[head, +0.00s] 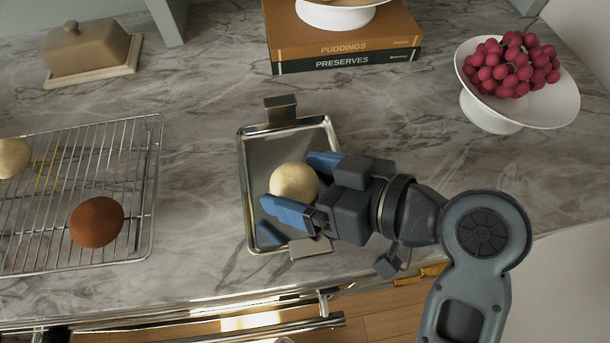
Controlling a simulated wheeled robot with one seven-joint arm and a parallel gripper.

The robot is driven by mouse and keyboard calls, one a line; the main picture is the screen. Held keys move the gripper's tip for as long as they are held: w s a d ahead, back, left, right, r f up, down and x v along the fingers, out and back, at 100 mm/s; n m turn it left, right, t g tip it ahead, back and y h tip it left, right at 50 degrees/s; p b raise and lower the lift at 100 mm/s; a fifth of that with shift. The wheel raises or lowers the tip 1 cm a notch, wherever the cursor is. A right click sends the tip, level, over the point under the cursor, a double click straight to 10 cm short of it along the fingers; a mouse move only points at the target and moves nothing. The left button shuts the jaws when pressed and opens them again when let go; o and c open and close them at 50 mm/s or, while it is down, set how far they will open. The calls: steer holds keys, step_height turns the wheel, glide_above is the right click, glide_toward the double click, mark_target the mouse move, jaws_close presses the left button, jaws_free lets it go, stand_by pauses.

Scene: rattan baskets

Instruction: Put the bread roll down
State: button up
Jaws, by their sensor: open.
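A pale round bread roll (293,182) is at the metal tray (262,143), near its middle. My gripper (296,186) reaches in from the right with its blue fingers open, one on the far side of the roll and one on the near side. The roll sits between the fingers. I cannot tell whether the fingers touch it. The roll's underside is hidden, so I cannot tell for sure that it rests on the tray.
A wire rack (140,205) at left holds a brown roll (97,222) and a pale roll (12,157). A white stand (495,118) with red grapes (510,65) is at right. A butter dish (88,50) is back left.

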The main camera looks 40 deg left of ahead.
steer(key=b+v, duration=0.1)
steer(key=v, duration=1.1)
steer(key=shift+r, duration=0.1)
steer(key=shift+w+d, duration=0.1)
